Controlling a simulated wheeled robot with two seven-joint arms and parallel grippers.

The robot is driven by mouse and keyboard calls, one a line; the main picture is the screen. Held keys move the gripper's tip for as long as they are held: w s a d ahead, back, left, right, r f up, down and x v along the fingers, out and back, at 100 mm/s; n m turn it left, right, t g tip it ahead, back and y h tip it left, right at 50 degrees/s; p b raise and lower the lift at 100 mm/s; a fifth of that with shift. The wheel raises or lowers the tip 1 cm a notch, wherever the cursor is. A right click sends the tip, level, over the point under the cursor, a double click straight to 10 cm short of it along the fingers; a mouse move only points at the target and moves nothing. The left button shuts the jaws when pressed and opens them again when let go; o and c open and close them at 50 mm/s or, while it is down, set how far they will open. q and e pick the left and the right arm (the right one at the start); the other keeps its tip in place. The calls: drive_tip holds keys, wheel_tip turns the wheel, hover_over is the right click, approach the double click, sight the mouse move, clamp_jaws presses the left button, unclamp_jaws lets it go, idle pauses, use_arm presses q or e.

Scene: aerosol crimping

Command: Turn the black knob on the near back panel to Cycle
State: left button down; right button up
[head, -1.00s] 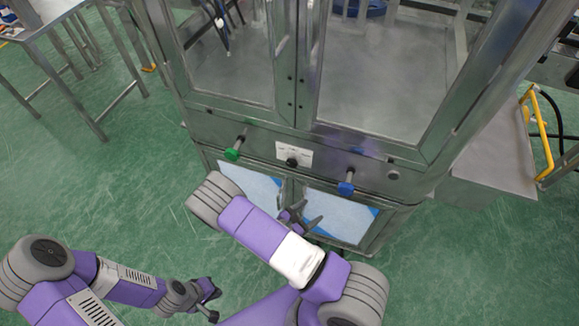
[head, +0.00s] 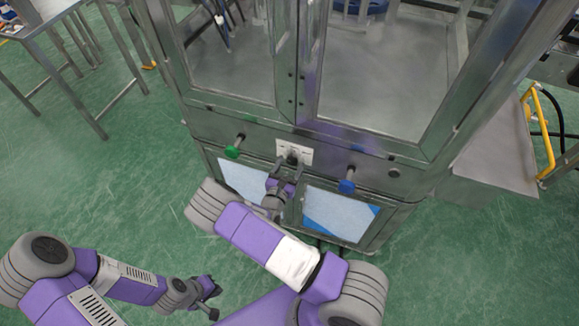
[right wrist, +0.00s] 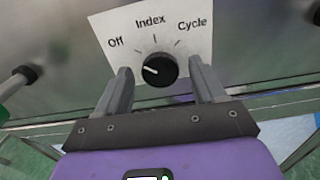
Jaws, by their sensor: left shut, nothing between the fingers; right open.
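The black knob (right wrist: 158,71) sits on a white label plate (right wrist: 118,28) marked Off, Index and Cycle. Its white pointer mark is on the left side, toward Off. In the head view the plate (head: 305,150) is on the front panel of the metal cabinet. My right gripper (head: 288,168) is open at the panel. In the right wrist view its fingers stand left and right of the knob, with a gap visible on each side. My left gripper (head: 213,300) is shut and empty, low over the floor.
A green button (head: 233,152) sticks out left of the plate and a blue button (head: 347,184) right of it. Glass cabinet doors (head: 385,75) stand above. A metal table (head: 62,70) is at the back left. Green floor at the left is open.

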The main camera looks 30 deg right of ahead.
drive_tip(key=c, duration=1.1)
drive_tip(key=shift+o, duration=0.2)
